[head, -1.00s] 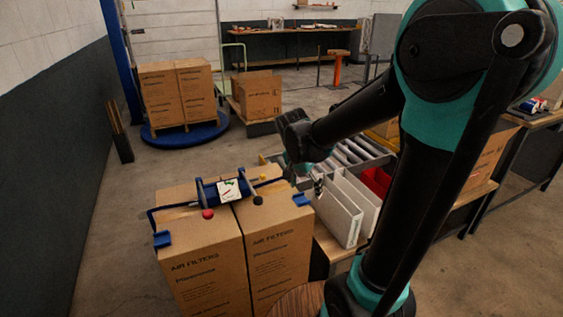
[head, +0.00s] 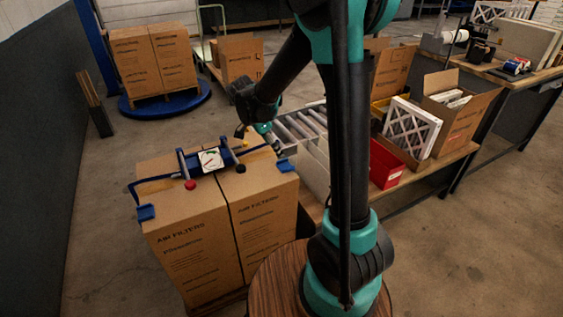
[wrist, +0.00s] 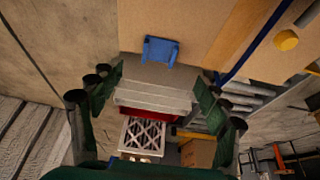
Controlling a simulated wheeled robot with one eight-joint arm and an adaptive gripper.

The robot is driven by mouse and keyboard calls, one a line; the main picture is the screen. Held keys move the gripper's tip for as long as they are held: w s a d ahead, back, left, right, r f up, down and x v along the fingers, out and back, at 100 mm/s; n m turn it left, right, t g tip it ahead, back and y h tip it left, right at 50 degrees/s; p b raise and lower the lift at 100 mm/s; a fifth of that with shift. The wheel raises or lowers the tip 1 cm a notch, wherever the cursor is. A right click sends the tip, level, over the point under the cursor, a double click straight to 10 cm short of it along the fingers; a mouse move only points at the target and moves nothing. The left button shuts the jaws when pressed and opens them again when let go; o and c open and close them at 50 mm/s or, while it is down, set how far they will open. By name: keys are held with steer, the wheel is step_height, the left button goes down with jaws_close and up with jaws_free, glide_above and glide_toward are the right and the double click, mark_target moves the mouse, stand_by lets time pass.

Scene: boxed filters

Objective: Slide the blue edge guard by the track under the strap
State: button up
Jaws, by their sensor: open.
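The blue edge guard (head: 286,165) by the track sits on the top right edge of the strapped cartons (head: 262,210), near the roller track (head: 303,128). In the wrist view this guard (wrist: 161,51) lies on the carton edge, apart from the dark blue strap (wrist: 256,40). The strap runs over the carton top to its right. My gripper (wrist: 160,105) is open and empty, with its fingers spread on either side below the guard in the picture. In the head view my gripper (head: 268,134) is small and partly hidden, close above the carton's track side.
A blue strapping tool (head: 210,160) with coloured knobs stands on the cartons. Another blue guard (head: 146,212) is at their left edge. A red bin (head: 387,165) and a pleated filter (head: 410,130) stand on the bench to the right.

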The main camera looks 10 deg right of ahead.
mark_target(285, 167)
steer(key=x, duration=0.9)
steer(key=shift+d+f, duration=0.1)
steer(key=shift+f, duration=0.2)
steer(key=c, duration=1.2)
